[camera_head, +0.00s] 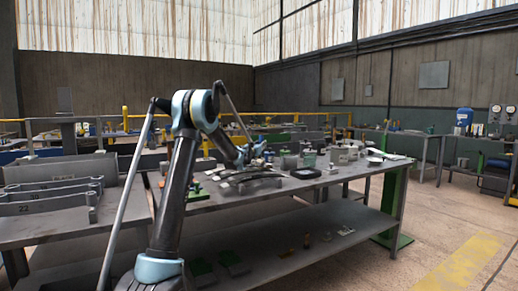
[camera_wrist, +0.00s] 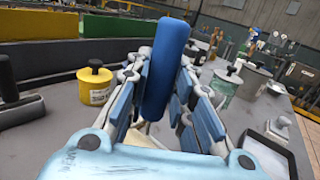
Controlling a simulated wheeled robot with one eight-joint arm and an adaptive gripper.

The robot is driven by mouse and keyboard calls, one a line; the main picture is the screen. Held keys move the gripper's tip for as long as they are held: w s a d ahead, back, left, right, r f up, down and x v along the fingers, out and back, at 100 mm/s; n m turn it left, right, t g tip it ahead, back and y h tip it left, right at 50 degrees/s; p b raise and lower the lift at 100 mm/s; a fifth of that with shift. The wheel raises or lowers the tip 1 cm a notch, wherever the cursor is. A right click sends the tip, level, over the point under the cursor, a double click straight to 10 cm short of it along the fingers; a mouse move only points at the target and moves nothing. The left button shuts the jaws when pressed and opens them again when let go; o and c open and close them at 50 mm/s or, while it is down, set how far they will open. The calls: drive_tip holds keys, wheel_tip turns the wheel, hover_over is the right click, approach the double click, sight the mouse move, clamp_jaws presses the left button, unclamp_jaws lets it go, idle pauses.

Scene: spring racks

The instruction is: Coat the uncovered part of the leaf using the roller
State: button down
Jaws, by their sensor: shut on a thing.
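My gripper (camera_wrist: 165,85) is shut on a blue cylinder, which I take to be part of the roller (camera_wrist: 168,60). The cylinder stands nearly upright and tilts slightly right between the blue finger pads. The rest of the roller is hidden by the fingers. In the head view my gripper (camera_head: 252,152) is above the workbench. A dark curved strip, probably the leaf (camera_head: 252,183), lies on the bench below and near it. It is too small to tell which part is coated. In the wrist view I cannot make out the leaf.
In the wrist view, a yellow can (camera_wrist: 95,88) stands left, grey-green cans (camera_wrist: 223,90) right, and a dark tray (camera_wrist: 290,163) with something pale lower right. Numbered grey racks (camera_head: 50,200) fill the left bench. More pots (camera_head: 290,161) crowd the workbench (camera_head: 300,190).

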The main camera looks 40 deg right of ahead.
drive_tip(key=w+a, duration=0.3)
drive_tip(key=a, duration=1.2)
drive_tip(key=w+a, duration=0.4)
drive_tip(key=a, duration=1.2)
drive_tip(key=shift+w+a, duration=0.25)
idle(2.6)
drive_tip(key=shift+r, duration=2.9)
drive_tip(key=shift+r, duration=1.5)
